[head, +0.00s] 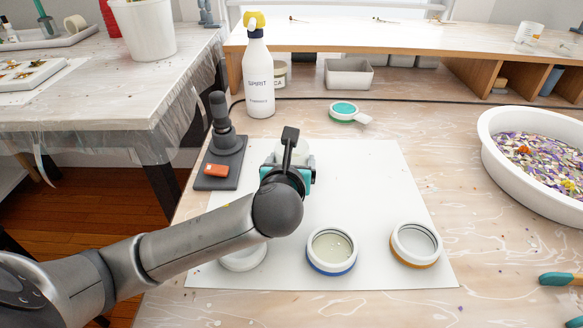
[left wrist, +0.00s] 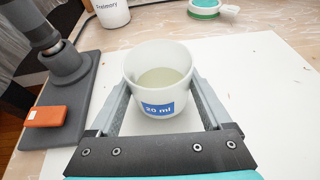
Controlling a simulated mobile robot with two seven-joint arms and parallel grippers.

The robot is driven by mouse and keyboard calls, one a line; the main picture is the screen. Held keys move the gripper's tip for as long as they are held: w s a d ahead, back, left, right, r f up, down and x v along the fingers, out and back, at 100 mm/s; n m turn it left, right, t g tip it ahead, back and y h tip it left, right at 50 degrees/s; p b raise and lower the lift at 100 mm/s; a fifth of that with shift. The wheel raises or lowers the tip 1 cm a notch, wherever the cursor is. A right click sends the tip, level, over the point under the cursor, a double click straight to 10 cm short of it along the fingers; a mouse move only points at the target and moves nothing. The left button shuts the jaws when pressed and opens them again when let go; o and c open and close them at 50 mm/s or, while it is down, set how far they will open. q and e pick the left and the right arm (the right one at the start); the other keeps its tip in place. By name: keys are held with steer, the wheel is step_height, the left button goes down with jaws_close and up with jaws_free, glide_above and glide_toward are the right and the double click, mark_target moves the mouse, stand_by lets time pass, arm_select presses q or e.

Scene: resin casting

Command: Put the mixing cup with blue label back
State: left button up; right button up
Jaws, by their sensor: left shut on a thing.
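The white mixing cup with a blue "20 ml" label (left wrist: 158,108) is upright between the fingers of my left gripper (left wrist: 158,92), with pale liquid inside. In the head view, my left gripper (head: 288,168) is over the white mat (head: 370,180), and hides most of the cup. I cannot tell whether the cup touches the mat. Near the mat's front are a round white dish with a blue base (head: 332,272), one with an orange base (head: 415,262), and a third (head: 242,262) partly hidden by my left arm. My right gripper is out of view.
Left of the cup stands a dark grey stand (head: 222,150) with an orange block (head: 216,171). Behind are a spirit bottle (head: 258,85) and a green-topped round item (head: 344,112). A white basin (head: 500,165) is at right. The mat's right half is mostly clear.

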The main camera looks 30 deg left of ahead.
arm_select(q)
steer(key=shift+f, duration=0.4)
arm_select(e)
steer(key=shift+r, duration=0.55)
arm_select(q)
steer(key=shift+f, duration=0.1)
steer(key=o, duration=1.2)
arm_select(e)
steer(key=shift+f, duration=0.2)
arm_select(q)
steer(key=shift+s+r, duration=0.15)
steer(key=shift+r, duration=0.05)
steer(key=p+v, duration=0.4)
steer(key=v, duration=0.6)
steer(key=shift+p, duration=0.35)
steer(key=shift+v, duration=0.85)
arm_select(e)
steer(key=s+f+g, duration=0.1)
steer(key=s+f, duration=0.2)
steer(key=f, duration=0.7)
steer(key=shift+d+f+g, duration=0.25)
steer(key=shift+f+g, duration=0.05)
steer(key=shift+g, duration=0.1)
